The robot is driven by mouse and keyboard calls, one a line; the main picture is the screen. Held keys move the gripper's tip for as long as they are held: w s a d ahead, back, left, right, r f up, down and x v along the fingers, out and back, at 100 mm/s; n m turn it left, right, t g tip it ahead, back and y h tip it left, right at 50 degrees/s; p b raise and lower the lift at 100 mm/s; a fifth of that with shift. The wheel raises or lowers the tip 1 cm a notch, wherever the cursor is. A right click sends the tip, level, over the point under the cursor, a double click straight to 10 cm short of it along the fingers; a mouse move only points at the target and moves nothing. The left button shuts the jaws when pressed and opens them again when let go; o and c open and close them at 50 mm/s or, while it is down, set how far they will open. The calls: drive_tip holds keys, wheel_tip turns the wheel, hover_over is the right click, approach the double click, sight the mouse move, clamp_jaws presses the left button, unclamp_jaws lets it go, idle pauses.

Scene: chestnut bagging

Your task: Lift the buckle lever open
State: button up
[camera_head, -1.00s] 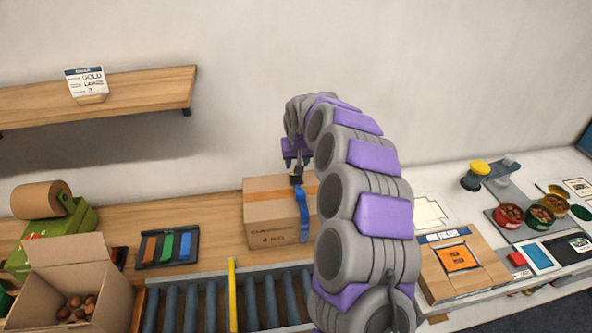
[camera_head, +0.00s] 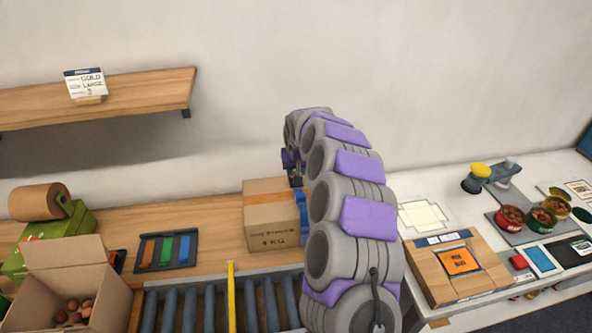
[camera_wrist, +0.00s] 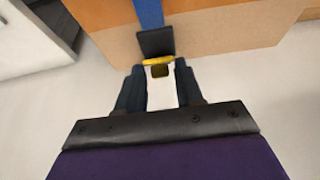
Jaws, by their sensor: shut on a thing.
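A taped cardboard box (camera_head: 268,228) stands on the wooden counter behind the rollers. A blue strap (camera_head: 302,212) runs over its right part, partly hidden by my arm. In the wrist view, the strap (camera_wrist: 148,13) leads to a black buckle (camera_wrist: 156,41) with a yellow lever edge (camera_wrist: 158,61). My gripper (camera_wrist: 160,78) has its fingers on either side of the lever end and is shut on it. In the head view my gripper (camera_head: 294,178) is small, at the box's top right edge. The lever's exact angle cannot be told.
A tray (camera_head: 167,249) with coloured strips lies left of the box. A roller conveyor (camera_head: 231,298) with a yellow bar is in front. An open carton (camera_head: 72,262) of chestnuts stands front left. A wooden shelf (camera_head: 130,94) hangs above. The right counter holds bowls.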

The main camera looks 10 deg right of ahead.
drive_tip(key=shift+c, duration=0.9)
drive_tip(key=shift+r+p, duration=0.1)
drive_tip(key=shift+p, duration=0.35)
drive_tip(key=shift+w+d+r+p, duration=0.1)
drive_tip(key=shift+w+r+p, duration=0.05)
drive_tip(key=shift+p, duration=0.25)
drive_tip(key=w+g+p, duration=0.1)
drive_tip(key=g+p, duration=0.1)
drive_tip(key=p, duration=0.2)
drive_tip(key=shift+d+r, duration=0.1)
drive_tip(key=shift+w, duration=0.1)
drive_tip(key=p, duration=0.2)
drive_tip(key=w+g+p, duration=0.1)
drive_tip(key=p, duration=0.1)
drive_tip(key=shift+w+d+r+g, duration=0.15)
drive_tip(key=shift+d+r+g, duration=0.15)
drive_tip(key=shift+p, duration=0.35)
drive_tip(key=shift+a+f+g+p, duration=0.15)
drive_tip(key=shift+g+p, duration=0.15)
drive_tip(key=shift+p, duration=0.15)
